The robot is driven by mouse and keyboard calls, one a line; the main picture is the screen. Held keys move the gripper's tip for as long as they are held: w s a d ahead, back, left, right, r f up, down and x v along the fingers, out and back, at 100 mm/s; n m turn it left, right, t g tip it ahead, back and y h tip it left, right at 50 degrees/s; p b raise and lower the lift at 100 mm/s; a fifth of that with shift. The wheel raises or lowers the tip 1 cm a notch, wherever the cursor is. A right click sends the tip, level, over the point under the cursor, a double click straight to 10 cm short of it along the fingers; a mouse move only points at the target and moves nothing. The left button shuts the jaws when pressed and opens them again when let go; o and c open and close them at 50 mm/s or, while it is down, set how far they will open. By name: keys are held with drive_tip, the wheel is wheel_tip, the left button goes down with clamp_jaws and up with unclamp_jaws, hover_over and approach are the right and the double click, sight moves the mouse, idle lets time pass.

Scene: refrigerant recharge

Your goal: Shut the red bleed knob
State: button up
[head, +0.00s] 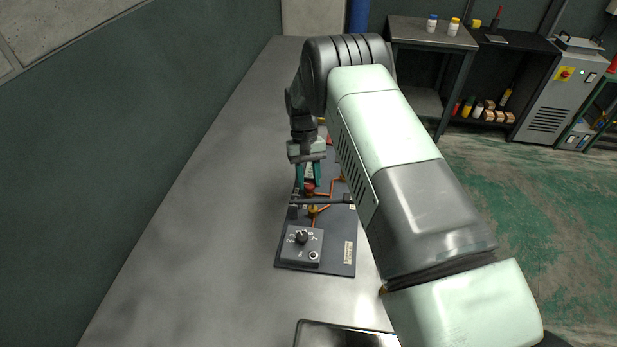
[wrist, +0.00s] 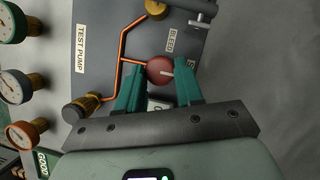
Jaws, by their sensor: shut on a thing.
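The red bleed knob (wrist: 161,70) sits on a dark panel (wrist: 100,35) beside a label reading BLEED. A pale pointer line on the knob points to the right in the wrist view. My gripper (wrist: 159,85) has its two teal fingers on either side of the knob and is shut on it. In the head view my gripper (head: 308,184) reaches down onto the panel (head: 335,258), and the red knob (head: 309,187) shows only partly between the fingertips. My arm hides the right part of the panel.
Orange pipes (wrist: 121,45) and brass fittings (wrist: 83,108) lie close by on the panel. Several round gauges (wrist: 12,85) stand at the left of the wrist view. A grey box with a black dial (head: 302,238) sits at the panel's near end. The bench (head: 185,215) is clear to the left.

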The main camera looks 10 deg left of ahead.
idle(0.3)
drive_tip(key=o, duration=1)
drive_tip(key=shift+o, duration=0.2)
drive_tip(key=shift+r, duration=0.1)
drive_tip(key=v, duration=1)
drive_tip(key=shift+w+r, duration=0.15)
drive_tip(key=shift+r, duration=0.15)
